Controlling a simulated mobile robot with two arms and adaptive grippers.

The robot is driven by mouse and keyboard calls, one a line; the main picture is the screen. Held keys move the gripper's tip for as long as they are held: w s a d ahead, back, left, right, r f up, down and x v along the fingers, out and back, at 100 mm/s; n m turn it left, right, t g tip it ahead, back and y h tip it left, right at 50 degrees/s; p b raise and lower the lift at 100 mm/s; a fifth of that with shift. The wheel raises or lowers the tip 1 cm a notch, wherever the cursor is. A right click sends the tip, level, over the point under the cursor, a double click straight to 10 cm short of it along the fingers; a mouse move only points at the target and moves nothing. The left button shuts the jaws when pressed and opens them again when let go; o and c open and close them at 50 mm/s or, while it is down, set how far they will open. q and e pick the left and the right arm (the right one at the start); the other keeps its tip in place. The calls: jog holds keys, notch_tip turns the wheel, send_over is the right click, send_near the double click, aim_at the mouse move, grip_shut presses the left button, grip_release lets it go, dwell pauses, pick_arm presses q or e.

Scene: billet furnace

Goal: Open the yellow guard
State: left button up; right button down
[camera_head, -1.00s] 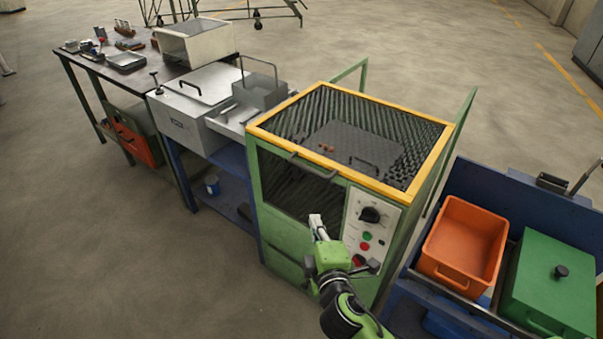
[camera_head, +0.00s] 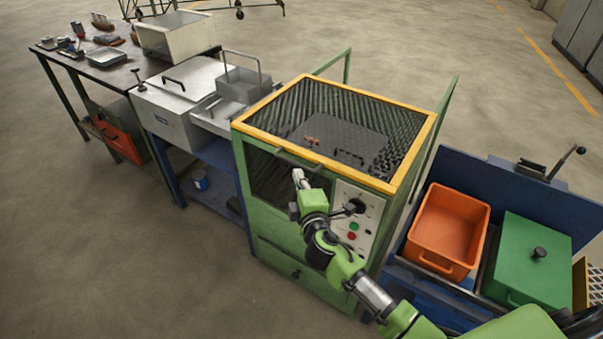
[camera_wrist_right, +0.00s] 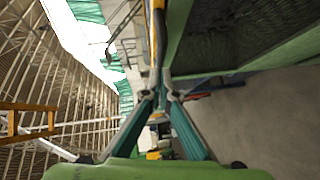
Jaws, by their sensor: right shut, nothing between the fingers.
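The yellow guard (camera_head: 402,187) is a yellow-framed dark mesh lid, lying closed on top of the green machine (camera_head: 285,238). A dark bar handle (camera_head: 297,158) sits along its front edge. My right gripper (camera_head: 298,178) is shut and empty, in front of the machine's dark front window and just below the handle in the picture. I cannot tell whether it touches anything. In the right wrist view the fingers (camera_wrist_right: 161,93) converge close to a yellow edge and the machine's green frame. My left gripper is not in view.
A control panel (camera_head: 350,222) with a knob and buttons is on the machine's front. At right, an orange bin (camera_head: 447,228) and a green lidded box (camera_head: 527,262) sit in a blue stand. At left stand a grey-white unit (camera_head: 185,97) and a cluttered bench. The floor in front is clear.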

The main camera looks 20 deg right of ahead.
aim_at(307, 158)
jog(key=shift+w+d+f, duration=0.1)
jog(key=shift+w+d, duration=0.25)
jog(key=shift+d, duration=0.2)
jog(key=w+d, duration=0.2)
jog(key=d, duration=0.1)
jog(key=shift+w+d, duration=0.1)
jog(key=shift+w, duration=0.1)
jog(key=shift+w+d, duration=0.3)
jog(key=shift+s, duration=0.1)
jog(key=shift+a, duration=0.1)
